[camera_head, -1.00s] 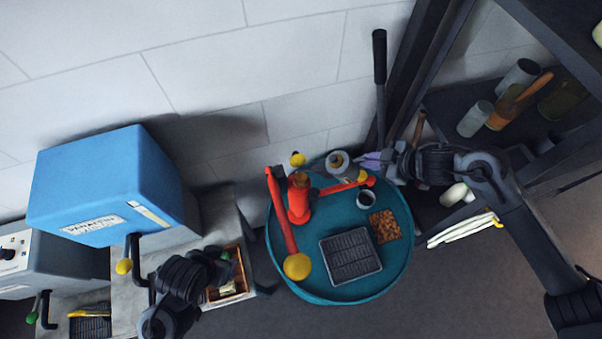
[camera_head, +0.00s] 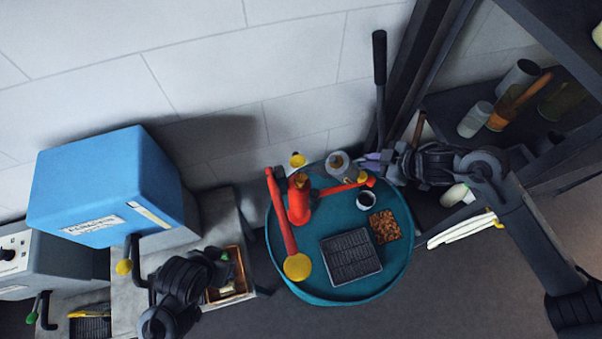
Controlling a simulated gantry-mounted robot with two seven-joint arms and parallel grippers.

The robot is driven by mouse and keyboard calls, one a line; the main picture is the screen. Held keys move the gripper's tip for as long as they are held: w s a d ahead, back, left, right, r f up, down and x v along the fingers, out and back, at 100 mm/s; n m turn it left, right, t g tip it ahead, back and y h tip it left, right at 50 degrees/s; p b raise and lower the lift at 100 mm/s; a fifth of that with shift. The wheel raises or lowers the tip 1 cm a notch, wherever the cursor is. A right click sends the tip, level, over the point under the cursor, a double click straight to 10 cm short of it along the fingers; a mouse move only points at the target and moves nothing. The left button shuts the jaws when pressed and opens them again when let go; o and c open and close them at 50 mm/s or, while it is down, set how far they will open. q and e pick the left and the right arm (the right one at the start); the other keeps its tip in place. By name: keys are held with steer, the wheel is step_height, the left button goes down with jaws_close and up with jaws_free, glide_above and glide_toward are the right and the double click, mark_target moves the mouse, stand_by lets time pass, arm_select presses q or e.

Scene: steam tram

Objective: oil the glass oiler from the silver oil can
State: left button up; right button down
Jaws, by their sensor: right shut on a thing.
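The silver oil can (camera_head: 337,164) is a grey cylinder with a brownish top, at the back of the round teal table. My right gripper (camera_head: 371,166) reaches in from the right and is shut on it; the fingers are small and partly hidden. A red upright body (camera_head: 299,205) with a brass-coloured top stands just left of the can. I cannot clearly make out the glass oiler; it may be the brass-coloured part (camera_head: 299,181) there. My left gripper (camera_head: 222,262) is low at the left, over a brown box, apart from the table; its fingers are too dark to read.
The teal table (camera_head: 318,293) also bears a red lever with a yellow end (camera_head: 298,267), a dark ribbed tray (camera_head: 350,257), a brown granular patch (camera_head: 384,226) and a grey cup (camera_head: 366,200). A blue box (camera_head: 105,185) stands left. A dark shelf (camera_head: 545,140) stands right.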

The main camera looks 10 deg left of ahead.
steer(key=shift+r, duration=0.15)
steer(key=shift+a+r+p, duration=0.1)
steer(key=shift+r+p, duration=0.25)
steer(key=shift+p, duration=0.45)
stand_by(0.6)
steer(key=shift+f, duration=0.15)
steer(key=shift+f+b, duration=0.35)
steer(key=shift+b, duration=0.05)
stand_by(0.7)
steer(key=shift+d+f+y+b, duration=0.2)
steer(key=shift+f+y+b, duration=0.15)
steer(key=shift+f, duration=0.1)
